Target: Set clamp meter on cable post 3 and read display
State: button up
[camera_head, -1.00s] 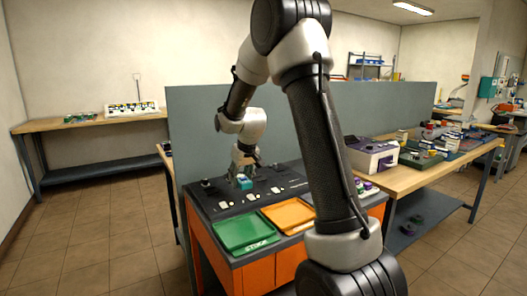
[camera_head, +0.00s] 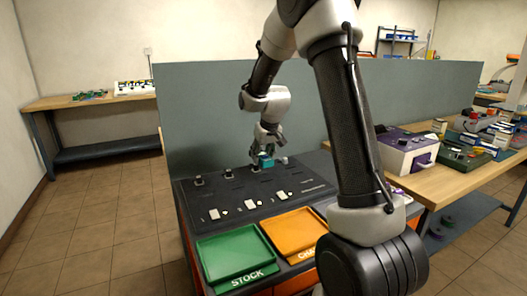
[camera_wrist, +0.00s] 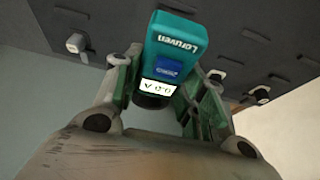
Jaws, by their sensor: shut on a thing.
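The teal clamp meter (camera_head: 266,162) is held in my gripper (camera_head: 267,151) over the back part of the black panel (camera_head: 240,192). In the wrist view the meter (camera_wrist: 176,38) sits between the two fingers of my gripper (camera_wrist: 165,92), which are shut on it. Its small lit display (camera_wrist: 158,87) appears upside down and seems to show 0.0 A. Small cable posts stand in a row on the panel: one at the left (camera_head: 199,180), another beside it (camera_head: 228,173), and one right of the meter (camera_head: 284,160). I cannot tell whether the jaw encloses a post.
A green STOCK tray (camera_head: 240,283) and an orange tray (camera_head: 294,257) lie at the front of the station. White labels (camera_head: 214,214) lie on the panel. A grey partition (camera_head: 210,110) stands close behind. A side bench (camera_head: 465,178) at right carries a purple-and-white device (camera_head: 402,160).

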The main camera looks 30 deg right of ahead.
send_over(263, 177)
jog(key=shift+w+f, duration=0.1)
jog(key=shift+f, duration=2.1)
jog(key=shift+f, duration=0.6)
jog(key=o, duration=0.9)
jog(key=shift+v, duration=5.55)
jog(key=shift+f, duration=0.1)
